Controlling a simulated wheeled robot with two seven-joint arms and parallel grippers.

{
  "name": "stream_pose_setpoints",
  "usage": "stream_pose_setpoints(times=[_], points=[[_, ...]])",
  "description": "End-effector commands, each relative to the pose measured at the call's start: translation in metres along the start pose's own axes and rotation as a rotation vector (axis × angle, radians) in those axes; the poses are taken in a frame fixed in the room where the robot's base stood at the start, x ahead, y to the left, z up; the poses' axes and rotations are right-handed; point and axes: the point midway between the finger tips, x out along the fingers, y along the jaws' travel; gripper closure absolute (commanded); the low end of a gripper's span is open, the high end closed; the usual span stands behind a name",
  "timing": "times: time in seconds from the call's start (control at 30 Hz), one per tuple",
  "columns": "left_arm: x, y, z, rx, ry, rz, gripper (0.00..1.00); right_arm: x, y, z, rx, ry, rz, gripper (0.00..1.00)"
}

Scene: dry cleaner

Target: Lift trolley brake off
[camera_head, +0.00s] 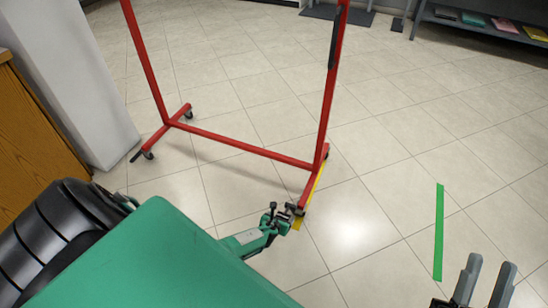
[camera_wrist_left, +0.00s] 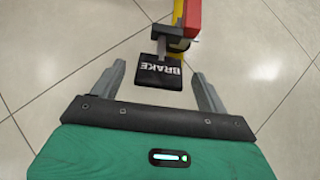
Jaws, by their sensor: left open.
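The red trolley (camera_head: 240,145) stands on the tiled floor, with casters under its two feet. Its brake is a black pedal marked BRAKE (camera_wrist_left: 160,82) at the near end of the right foot, seen upside down in the left wrist view. My left gripper (camera_head: 281,214) reaches down to it and is open. In the left wrist view its fingers (camera_wrist_left: 158,72) lie on either side of the pedal, with gaps showing on both sides. Contact is not visible. My right gripper (camera_head: 490,267) is open and empty at the lower right, away from the trolley.
Yellow tape (camera_head: 299,223) runs along the trolley's right foot. A green tape strip (camera_head: 438,232) lies on the floor to the right. A white pillar (camera_head: 75,80) and a wooden counter (camera_head: 38,150) stand at left. A shelf (camera_head: 485,30) stands back right. Open floor surrounds the trolley.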

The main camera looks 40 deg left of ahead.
Motion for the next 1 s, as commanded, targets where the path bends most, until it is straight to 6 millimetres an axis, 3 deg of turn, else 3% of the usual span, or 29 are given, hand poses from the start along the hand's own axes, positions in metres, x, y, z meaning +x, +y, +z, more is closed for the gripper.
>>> stream_pose_setpoints(times=[0.27, 0.5, 1.0], points=[[-0.018, 0.001, 0.001, 0.001, 0.0, 0.001, 0.24, -0.023, -0.01, 0.05, 0.044, -0.319, 0.008, 0.64], [-0.033, 0.001, 0.001, 0.0, 0.001, 0.0, 0.24, -0.058, -0.022, 0.087, 0.085, -0.591, 0.007, 0.64], [-0.066, 0.0, 0.001, -0.001, 0.001, 0.0, 0.24, -0.137, -0.039, 0.126, 0.131, -1.097, -0.003, 0.64]])
